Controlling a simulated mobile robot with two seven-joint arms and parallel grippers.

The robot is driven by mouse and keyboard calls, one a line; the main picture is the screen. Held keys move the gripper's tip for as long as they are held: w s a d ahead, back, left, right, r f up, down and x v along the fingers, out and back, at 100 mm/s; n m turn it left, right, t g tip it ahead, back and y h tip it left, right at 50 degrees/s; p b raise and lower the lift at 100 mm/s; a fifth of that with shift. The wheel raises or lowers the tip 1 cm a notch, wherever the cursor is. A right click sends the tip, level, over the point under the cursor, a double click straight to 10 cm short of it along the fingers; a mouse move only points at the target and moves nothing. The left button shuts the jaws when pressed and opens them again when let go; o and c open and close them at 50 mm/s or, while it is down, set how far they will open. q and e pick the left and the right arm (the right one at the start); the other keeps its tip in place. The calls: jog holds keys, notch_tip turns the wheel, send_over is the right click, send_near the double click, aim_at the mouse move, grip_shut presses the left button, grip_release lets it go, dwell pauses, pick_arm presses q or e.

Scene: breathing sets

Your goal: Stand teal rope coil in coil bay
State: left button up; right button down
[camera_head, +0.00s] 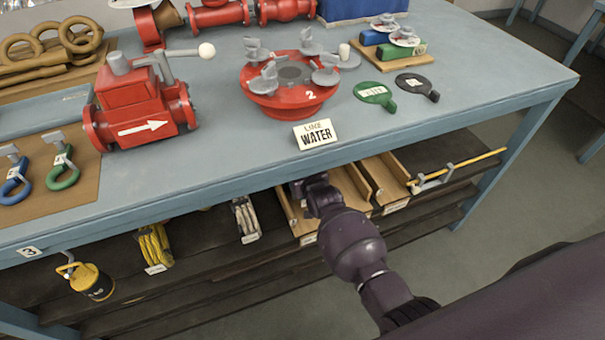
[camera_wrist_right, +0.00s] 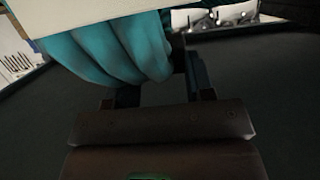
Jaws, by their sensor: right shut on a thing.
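The teal rope coil (camera_wrist_right: 110,48) fills the upper left of the right wrist view, its strands hanging in thick loops. A pale flat piece (camera_wrist_right: 85,10) covers its top there; I cannot tell what it is. My right gripper (camera_wrist_right: 178,70) is shut on the coil near its right edge. In the head view my right arm reaches under the table edge to the lower shelf, and the gripper's fingers and the teal coil are hidden. Wooden bays (camera_head: 386,178) stand on that shelf beside my wrist; I cannot read which is the coil bay. My left gripper is not in view.
A yellow rope coil (camera_head: 154,247) and a pale coil (camera_head: 245,218) stand on the shelf to the left. A yellow rod on a grey bracket (camera_head: 432,178) lies right of the bays. The tabletop edge (camera_head: 230,185) overhangs the shelf, with a yellow-black can (camera_head: 97,287) at left.

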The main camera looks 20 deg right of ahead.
jog(key=shift+b+x, duration=0.45)
jog(key=shift+x, duration=0.5)
jog(key=shift+f, duration=0.25)
